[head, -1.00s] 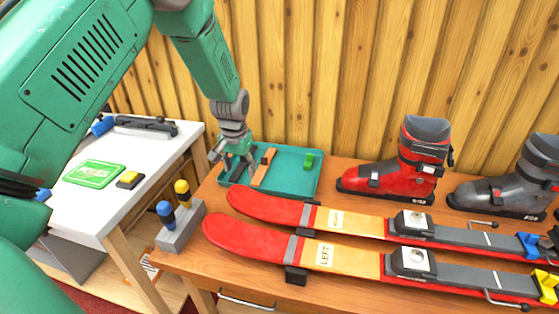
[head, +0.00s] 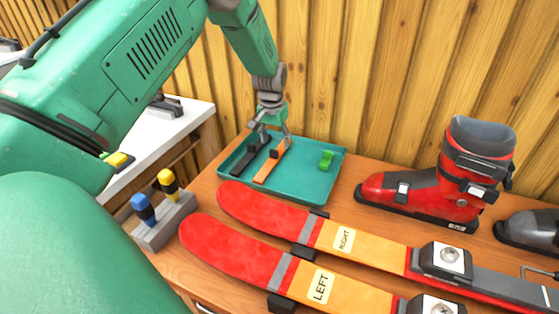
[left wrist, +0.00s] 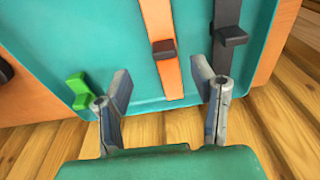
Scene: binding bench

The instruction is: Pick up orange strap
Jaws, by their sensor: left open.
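The orange strap (head: 268,165) lies in the teal tray (head: 310,187) on the bench, with a small dark block on it. In the left wrist view the orange strap (left wrist: 158,25) runs from the top edge to between the finger tips. My left gripper (head: 270,135) is open over the back of the tray, with its fingers to either side of the strap's far end. In the left wrist view my left gripper (left wrist: 165,88) holds nothing. Whether the fingers touch the tray cannot be told. My right gripper is not in view.
A black strap (head: 247,158) lies left of the orange one, and a green clip (head: 326,160) lies to the right in the tray. Red skis (head: 265,208), a red boot (head: 435,185) and a screwdriver block (head: 165,222) stand nearby. A wooden wall (head: 380,70) is close behind.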

